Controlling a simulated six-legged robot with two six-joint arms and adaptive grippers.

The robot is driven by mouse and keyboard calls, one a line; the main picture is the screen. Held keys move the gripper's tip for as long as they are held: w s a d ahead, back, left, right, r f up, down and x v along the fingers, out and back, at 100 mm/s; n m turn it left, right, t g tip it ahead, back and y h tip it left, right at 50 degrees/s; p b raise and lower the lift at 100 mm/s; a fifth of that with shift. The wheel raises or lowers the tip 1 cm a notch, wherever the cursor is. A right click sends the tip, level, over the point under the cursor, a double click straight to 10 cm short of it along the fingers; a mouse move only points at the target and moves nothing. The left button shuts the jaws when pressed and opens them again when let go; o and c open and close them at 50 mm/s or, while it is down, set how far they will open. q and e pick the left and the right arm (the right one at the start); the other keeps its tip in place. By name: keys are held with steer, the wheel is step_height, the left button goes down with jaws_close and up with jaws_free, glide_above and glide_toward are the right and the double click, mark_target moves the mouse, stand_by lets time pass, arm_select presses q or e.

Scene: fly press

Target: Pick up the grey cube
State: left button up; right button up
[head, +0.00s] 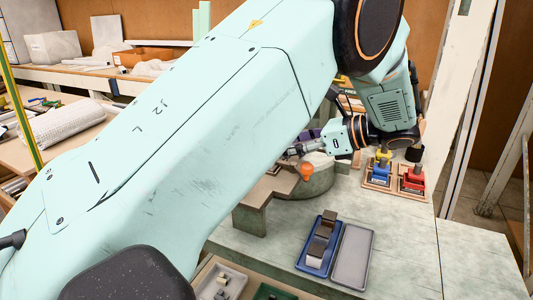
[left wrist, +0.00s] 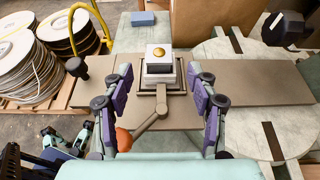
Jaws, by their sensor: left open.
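In the left wrist view my left gripper (left wrist: 160,76) is open, its two purple-and-dark fingers apart with nothing held between them. Beyond the gap a pale grey block (left wrist: 160,67) with a gold dome on top stands upright on a brown plate. In the head view my left gripper (head: 305,149) is partly hidden by my own arm, near the press base. Dark grey-brown blocks (head: 326,225) sit in a blue tray (head: 309,266) on the bench. I cannot tell which block is the grey cube.
An orange knob (head: 306,171) stands near the round press base (head: 317,184); it also shows by the left finger (left wrist: 123,139). An empty grey tray (head: 352,258) lies beside the blue one. Red (head: 412,180) and blue (head: 381,172) fixtures stand right. The right front bench is clear.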

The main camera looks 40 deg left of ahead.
arm_select(q)
steer(key=x, duration=0.2)
steer(key=shift+s+a+f+b, duration=0.1)
steer(key=shift+a+b, duration=0.25)
steer(key=shift+s+a, duration=0.3)
steer(key=shift+a, duration=0.25)
steer(key=shift+w+f, duration=0.1)
steer(key=shift+f, duration=0.05)
steer(key=shift+c, duration=0.9)
steer(key=c, duration=0.4)
jaws_close()
